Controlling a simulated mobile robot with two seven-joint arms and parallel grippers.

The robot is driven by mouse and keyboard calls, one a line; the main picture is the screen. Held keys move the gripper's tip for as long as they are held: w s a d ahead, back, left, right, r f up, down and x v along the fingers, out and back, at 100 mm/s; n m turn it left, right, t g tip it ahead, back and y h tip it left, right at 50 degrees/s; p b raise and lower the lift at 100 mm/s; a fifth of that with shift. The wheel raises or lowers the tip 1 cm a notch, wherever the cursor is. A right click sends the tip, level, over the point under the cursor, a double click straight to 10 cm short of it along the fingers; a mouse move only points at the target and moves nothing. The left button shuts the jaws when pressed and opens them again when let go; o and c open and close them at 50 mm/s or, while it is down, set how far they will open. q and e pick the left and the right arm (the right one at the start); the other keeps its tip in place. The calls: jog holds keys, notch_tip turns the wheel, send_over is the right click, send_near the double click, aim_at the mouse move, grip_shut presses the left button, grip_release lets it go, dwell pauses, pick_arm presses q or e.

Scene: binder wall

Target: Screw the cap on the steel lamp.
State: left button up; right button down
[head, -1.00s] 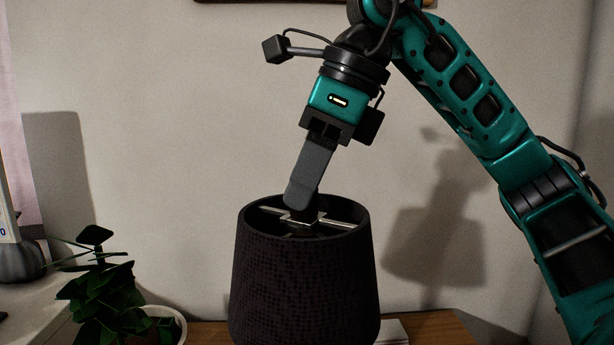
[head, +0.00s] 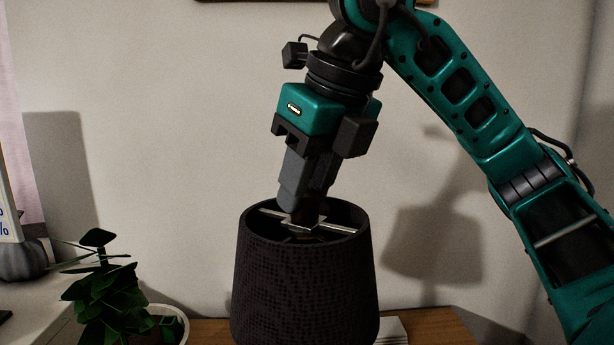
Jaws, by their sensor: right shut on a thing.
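The lamp's dark woven shade (head: 305,290) stands on the wooden surface in the lower middle of the head view. Inside its open top, thin metal cross arms (head: 335,229) meet at the centre. My right gripper (head: 304,208) comes down from above, tilted, with its fingertips at the centre of the cross arms. It is shut on a small dark piece, apparently the cap, which is mostly hidden by the fingers. The lamp's steel body is hidden by the shade. My left gripper is not in view.
A leafy green plant (head: 103,290) in a white pot (head: 180,322) stands at the lower left. A grey rounded object (head: 22,262) sits at the left edge. A light flat item (head: 392,331) lies right of the shade on the wooden surface (head: 440,328). The wall is close behind.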

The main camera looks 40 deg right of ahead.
jog(key=shift+m, duration=0.4)
jog(key=m+p, duration=0.1)
jog(key=m+h+p, duration=0.1)
jog(key=p, duration=0.1)
jog(key=shift+r+m, duration=0.3)
jog(key=shift+f+h, duration=0.2)
jog(key=shift+h, duration=0.1)
jog(key=shift+m, duration=0.4)
jog(key=shift+f+m, duration=0.1)
jog(key=shift+m, duration=0.2)
jog(key=c, duration=0.7)
grip_release()
